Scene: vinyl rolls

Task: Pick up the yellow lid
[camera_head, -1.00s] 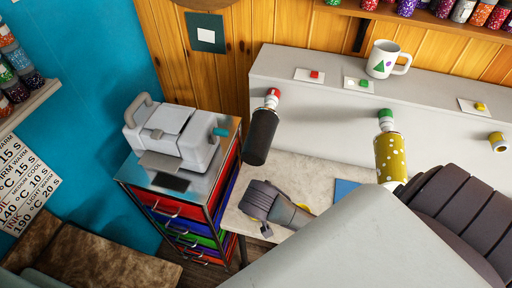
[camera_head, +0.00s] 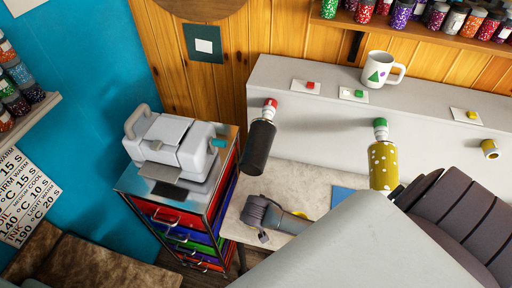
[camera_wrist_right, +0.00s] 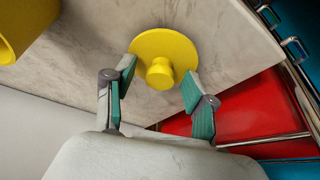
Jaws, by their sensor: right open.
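The yellow lid (camera_wrist_right: 166,57) is a flat disc with a round knob, lying on the pale marbled tabletop in the right wrist view. My right gripper (camera_wrist_right: 158,75) is open, with one teal-padded finger on each side of the knob. The fingers overlap the lower part of the disc in the picture; I cannot tell whether they touch it. In the head view my right wrist (camera_head: 262,214) is over the left end of the table, where only a sliver of yellow shows beside it. My left gripper is not in view.
A drawer cart (camera_head: 180,215) with a white machine (camera_head: 175,148) adjoins the table's left edge. A black roll (camera_head: 258,146) and a yellow dotted roll (camera_head: 382,165) are behind. A white mug (camera_head: 378,70) is on the ledge.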

